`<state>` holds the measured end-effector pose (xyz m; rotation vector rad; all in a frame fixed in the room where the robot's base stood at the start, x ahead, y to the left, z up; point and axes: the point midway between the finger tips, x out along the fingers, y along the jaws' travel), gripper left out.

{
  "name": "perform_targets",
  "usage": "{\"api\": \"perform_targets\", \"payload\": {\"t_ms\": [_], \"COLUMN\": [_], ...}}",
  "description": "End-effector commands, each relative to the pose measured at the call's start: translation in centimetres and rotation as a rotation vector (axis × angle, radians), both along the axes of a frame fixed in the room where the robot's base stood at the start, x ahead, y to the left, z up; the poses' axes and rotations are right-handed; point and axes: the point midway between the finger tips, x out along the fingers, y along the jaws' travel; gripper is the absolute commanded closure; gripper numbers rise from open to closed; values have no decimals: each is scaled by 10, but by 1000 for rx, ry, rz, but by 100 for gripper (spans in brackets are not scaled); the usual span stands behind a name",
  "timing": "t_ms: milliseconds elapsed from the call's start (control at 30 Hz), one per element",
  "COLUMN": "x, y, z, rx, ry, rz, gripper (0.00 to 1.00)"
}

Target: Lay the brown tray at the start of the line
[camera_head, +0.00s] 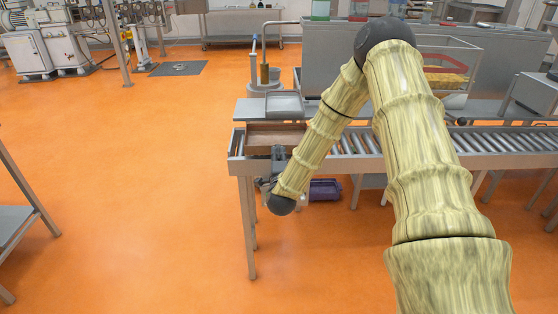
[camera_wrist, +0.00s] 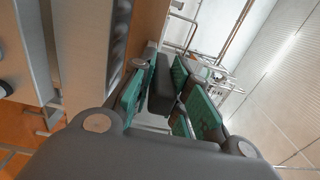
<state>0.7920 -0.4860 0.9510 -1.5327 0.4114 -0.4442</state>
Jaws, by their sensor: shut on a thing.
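The brown tray (camera_head: 264,137) is at the left end of the roller line (camera_head: 420,146), between its side rails. From the head view I cannot tell whether it rests fully on the rollers. My gripper (camera_head: 279,153) is at the tray's near side, shut on its near wall. In the wrist view the tray's brown wall (camera_wrist: 150,28) runs up to my gripper (camera_wrist: 165,85), which has green-sided fingers. My own arm covers part of the line right of the tray.
A grey tray (camera_head: 285,103) sits on a ledge behind the line. A purple crate (camera_head: 325,189) is below the line. A wire basket with yellow contents (camera_head: 447,78) stands behind, right of my arm.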

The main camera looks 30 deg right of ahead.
Motion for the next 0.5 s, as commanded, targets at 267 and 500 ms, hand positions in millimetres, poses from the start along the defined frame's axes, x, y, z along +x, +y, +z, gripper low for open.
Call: {"api": "perform_targets", "payload": {"t_ms": [267,500], "x": [22,40], "y": [-13,-24], "z": [1,0], "rx": [-2,-2], "ry": [-3,-2], "rz": [-1,0], "gripper": [100,100]}}
